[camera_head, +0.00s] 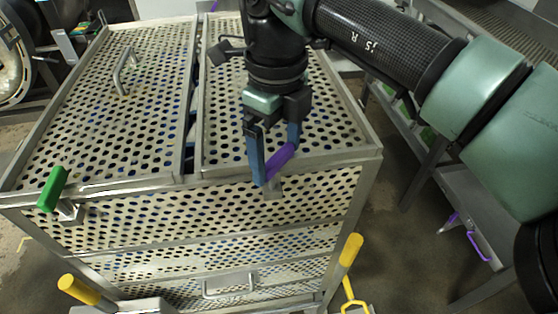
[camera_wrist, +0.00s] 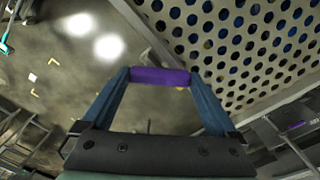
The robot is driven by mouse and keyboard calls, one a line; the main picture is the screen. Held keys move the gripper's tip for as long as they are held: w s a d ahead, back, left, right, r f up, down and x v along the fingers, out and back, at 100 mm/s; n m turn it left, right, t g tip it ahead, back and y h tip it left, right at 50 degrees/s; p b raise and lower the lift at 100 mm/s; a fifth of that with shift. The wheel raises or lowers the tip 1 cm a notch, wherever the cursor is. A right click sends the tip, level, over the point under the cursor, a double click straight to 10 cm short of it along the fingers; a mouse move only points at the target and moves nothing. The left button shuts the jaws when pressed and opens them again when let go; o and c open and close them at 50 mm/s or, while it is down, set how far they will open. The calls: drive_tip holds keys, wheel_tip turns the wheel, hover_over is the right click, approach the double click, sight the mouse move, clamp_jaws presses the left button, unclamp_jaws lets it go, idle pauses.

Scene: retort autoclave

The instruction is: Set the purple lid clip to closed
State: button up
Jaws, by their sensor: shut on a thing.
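The purple lid clip (camera_head: 281,160) is at the front top edge of the perforated metal basket, under the right-hand lid (camera_head: 307,127). Its purple handle stands tilted, up and to the right. My gripper (camera_head: 277,166) is at it, with its blue fingers on either side of the handle. In the wrist view the purple handle (camera_wrist: 160,77) spans between the two blue fingertips, and the gripper is shut on it. The clip's metal base is partly hidden behind the fingers.
A green clip (camera_head: 53,189) sits at the basket's left front corner. Yellow-ended handles (camera_head: 79,289) (camera_head: 351,249) stick up at the front left and right. The left lid (camera_head: 103,104) has a metal handle. Metal racking (camera_head: 465,227) stands at the right, with floor between.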

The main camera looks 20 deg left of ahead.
drive_tip(key=n, duration=0.2)
drive_tip(key=n+b, duration=0.1)
drive_tip(key=n, duration=0.1)
drive_tip(key=shift+a+n, duration=0.3)
drive_tip(key=shift+a, duration=0.05)
drive_tip(key=shift+a+r+n+b, duration=0.15)
drive_tip(key=shift+n+b, duration=0.15)
drive_tip(key=shift+n, duration=0.85)
drive_tip(key=shift+a+f+n+b, duration=0.1)
drive_tip(key=shift+n+b, duration=0.15)
drive_tip(key=shift+n, duration=0.9)
drive_tip(key=shift+r, duration=0.1)
drive_tip(key=o, duration=1)
drive_tip(key=shift+s, duration=0.1)
wheel_tip(320, 180, up, 13)
drive_tip(key=b, duration=0.2)
